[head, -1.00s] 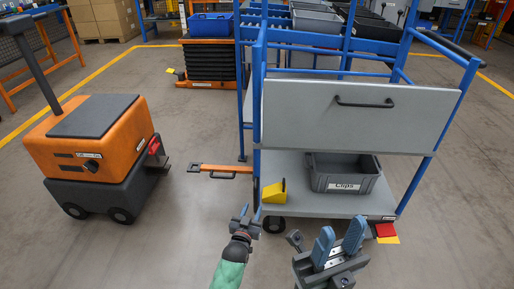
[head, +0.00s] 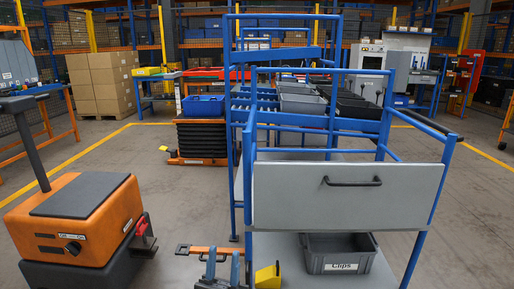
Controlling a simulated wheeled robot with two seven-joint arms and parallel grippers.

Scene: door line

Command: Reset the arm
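My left gripper (head: 222,264) shows at the bottom edge of the head view, just left of the cart's lower shelf. Its two blue fingers point up and stand apart, with nothing seen between them. The rest of that arm is below the frame. My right gripper is not in view. The blue-framed cart (head: 349,195) with its grey front panel and black handle stands right in front. An orange bar with a dark handle (head: 205,250) shows just behind the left gripper; I cannot tell whether they touch.
A grey bin labelled "Clips" (head: 340,263) and a yellow block (head: 268,276) are on the cart's lower shelf. An orange and dark grey wheeled machine (head: 85,215) stands at left. A black-bellows lift table (head: 206,138) is behind. Floor between them is clear.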

